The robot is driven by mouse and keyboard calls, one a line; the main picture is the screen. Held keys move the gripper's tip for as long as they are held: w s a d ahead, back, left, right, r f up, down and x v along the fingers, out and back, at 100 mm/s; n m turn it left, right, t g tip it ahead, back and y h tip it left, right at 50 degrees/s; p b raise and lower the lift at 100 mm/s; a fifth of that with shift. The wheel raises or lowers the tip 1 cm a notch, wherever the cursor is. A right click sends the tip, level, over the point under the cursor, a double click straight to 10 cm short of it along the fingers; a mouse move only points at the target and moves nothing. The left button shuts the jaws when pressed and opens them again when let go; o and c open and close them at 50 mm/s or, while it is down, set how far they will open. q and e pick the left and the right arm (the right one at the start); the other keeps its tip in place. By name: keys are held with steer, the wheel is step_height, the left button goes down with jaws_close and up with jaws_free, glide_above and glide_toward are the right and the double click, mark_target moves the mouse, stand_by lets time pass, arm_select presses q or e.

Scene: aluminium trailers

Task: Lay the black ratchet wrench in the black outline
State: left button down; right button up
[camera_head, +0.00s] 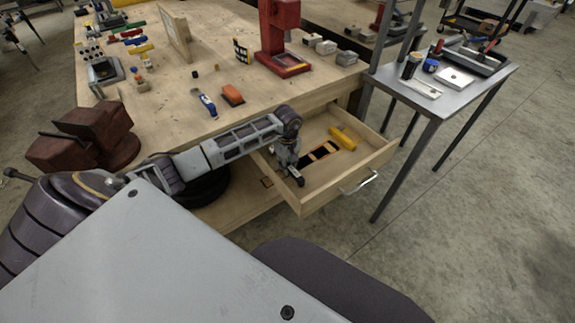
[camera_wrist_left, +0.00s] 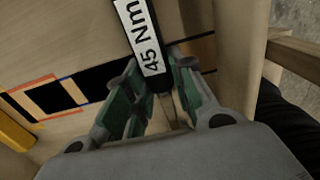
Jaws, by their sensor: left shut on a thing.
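My left gripper (camera_head: 291,178) is down inside the open drawer, at its left part. In the left wrist view my left gripper (camera_wrist_left: 155,98) is shut on the black ratchet wrench (camera_wrist_left: 128,10), which carries a white label reading 45 Nm. The wrench's far end runs out of that view. Beside it on the drawer floor are black marked shapes (camera_wrist_left: 85,82) with orange and blue edging, partly covered by the wrench and fingers. These markings also show in the head view (camera_head: 320,152), right of the gripper. I cannot tell whether the wrench touches the floor. My right gripper is not in view.
The wooden drawer (camera_head: 345,182) has a metal handle at its front. A yellow tool (camera_head: 344,138) lies inside at the back right. Its walls stand close around my gripper. The workbench above holds a red press (camera_head: 276,40), an orange block (camera_head: 232,95) and a blue-handled tool (camera_head: 205,102).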

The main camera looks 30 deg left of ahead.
mark_target(288, 164)
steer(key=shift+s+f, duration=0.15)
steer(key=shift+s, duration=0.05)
arm_select(q)
steer(key=c, duration=1.2)
jaws_free()
step_height(288, 164, up, 12)
steer(key=shift+p, duration=0.35)
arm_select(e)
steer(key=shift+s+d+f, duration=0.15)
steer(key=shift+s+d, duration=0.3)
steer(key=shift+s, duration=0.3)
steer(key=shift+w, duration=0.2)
